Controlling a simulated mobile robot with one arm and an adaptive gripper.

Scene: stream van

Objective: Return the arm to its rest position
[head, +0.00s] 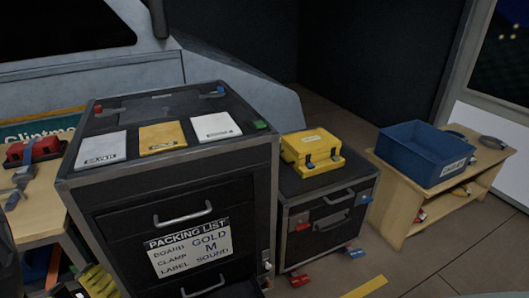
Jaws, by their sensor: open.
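My gripper is not clearly in view in the head view, and its position cannot be told from this frame. A large black case (118,185) with grey edges stands in the centre left. A grey plate (101,149), a yellow plate (162,136) and a white plate (215,126) lie in a row on its top. A packing list (190,248) on its front reads board GOLD, clamp M, label SOUND.
A lower black case (330,205) with a yellow box (312,150) on top stands to the right. A wooden shelf unit (395,200) holds a blue bin (425,152). A red object (36,150) lies on the left bench.

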